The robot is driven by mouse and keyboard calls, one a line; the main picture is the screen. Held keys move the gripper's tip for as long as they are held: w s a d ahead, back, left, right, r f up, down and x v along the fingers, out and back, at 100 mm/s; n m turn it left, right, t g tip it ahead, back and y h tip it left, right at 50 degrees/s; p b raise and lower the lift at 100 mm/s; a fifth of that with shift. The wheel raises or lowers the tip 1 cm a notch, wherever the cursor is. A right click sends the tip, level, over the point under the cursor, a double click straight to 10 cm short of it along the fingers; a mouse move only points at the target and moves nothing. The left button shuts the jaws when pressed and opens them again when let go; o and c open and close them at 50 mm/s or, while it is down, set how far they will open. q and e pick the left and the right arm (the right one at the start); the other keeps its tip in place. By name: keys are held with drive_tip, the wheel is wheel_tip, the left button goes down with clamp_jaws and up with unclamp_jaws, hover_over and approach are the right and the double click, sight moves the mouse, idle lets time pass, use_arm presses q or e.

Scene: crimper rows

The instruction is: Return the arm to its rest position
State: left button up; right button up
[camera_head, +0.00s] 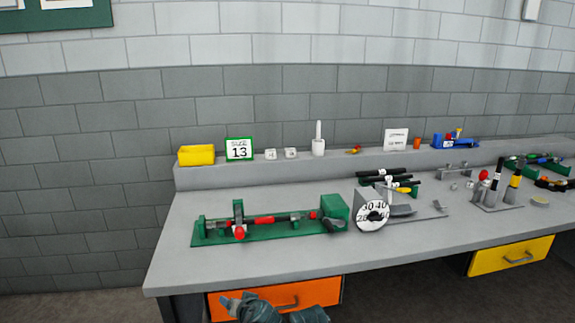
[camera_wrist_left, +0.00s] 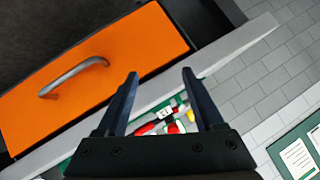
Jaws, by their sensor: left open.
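My left gripper (camera_wrist_left: 160,75) is open and empty in the left wrist view, its two dark fingers spread apart. Beyond the fingers lie the orange drawer front (camera_wrist_left: 90,75) with its grey handle and the edge of the grey bench (camera_wrist_left: 255,32). Part of my arm (camera_head: 258,310) shows at the bottom of the head view, in front of the orange drawer (camera_head: 325,290). My right gripper is in neither view.
On the bench (camera_head: 215,277) stand a green fixture with red handles (camera_head: 265,233), a dial with numbers (camera_head: 372,215) and several tools at the right. A yellow bin (camera_head: 196,155) and a size 13 sign (camera_head: 239,149) stand on the back ledge. The bench's front strip is clear.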

use_arm(q)
drive_tip(key=s+d+f+m+g+h, duration=0.2)
drive_tip(key=s+d+f+g, duration=0.25)
drive_tip(key=s, duration=0.35)
drive_tip(key=s+d+f+m+g+h, duration=0.25)
drive_tip(key=s+d+f+g, duration=0.2)
drive_tip(key=s, duration=0.45)
wheel_tip(320, 180, up, 18)
drive_tip(key=p, duration=1.8)
drive_tip(key=shift+w+n+g, duration=0.3)
drive_tip(key=shift+n, duration=0.15)
